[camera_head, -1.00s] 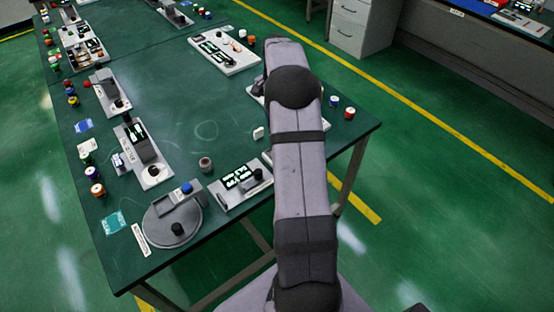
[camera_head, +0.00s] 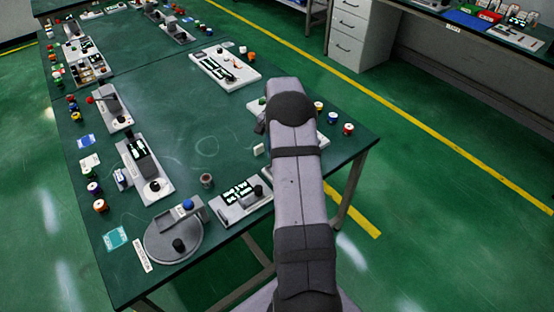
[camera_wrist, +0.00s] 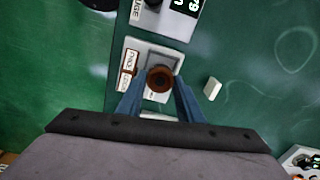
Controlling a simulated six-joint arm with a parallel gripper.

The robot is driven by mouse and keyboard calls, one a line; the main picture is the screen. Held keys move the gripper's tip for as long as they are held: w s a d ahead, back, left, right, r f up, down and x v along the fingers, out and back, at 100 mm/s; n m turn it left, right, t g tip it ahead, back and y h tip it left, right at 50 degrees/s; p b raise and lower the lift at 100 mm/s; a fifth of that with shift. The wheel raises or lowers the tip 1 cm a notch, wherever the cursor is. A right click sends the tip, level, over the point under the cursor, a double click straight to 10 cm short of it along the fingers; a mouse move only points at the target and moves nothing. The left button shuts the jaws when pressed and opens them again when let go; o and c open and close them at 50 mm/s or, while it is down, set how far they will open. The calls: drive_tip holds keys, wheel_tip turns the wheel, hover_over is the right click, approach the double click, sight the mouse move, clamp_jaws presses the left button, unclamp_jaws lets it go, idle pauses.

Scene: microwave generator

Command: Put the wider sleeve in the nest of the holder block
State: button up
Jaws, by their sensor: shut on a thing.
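In the wrist view my gripper (camera_wrist: 160,80) has two blue fingers shut on a brown, round sleeve (camera_wrist: 160,77) with a dark hole. The sleeve is above or on a light grey block (camera_wrist: 170,55) with white labels on its left side, which looks like the holder block. I cannot tell whether the sleeve touches the block; the nest is hidden. In the head view my arm covers the gripper and much of a light plate (camera_head: 256,105). A small hollow cylinder (camera_head: 207,181), perhaps another sleeve, stands on the green table.
A small white block (camera_head: 258,149) lies just left of my arm and right of the sleeve in the wrist view (camera_wrist: 212,89). A panel with a lit display (camera_head: 240,200) and a round grey turntable (camera_head: 173,243) stand near the front edge. The table's middle is clear.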

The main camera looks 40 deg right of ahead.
drive_tip(key=shift+f+p, duration=0.45)
drive_tip(key=shift+f, duration=1.05)
drive_tip(key=shift+f, duration=0.1)
drive_tip(key=shift+f, duration=0.1)
drive_tip(key=o, duration=1.2)
wheel_tip(320, 180, up, 12)
drive_tip(key=b, duration=0.4)
drive_tip(key=shift+r, duration=0.2)
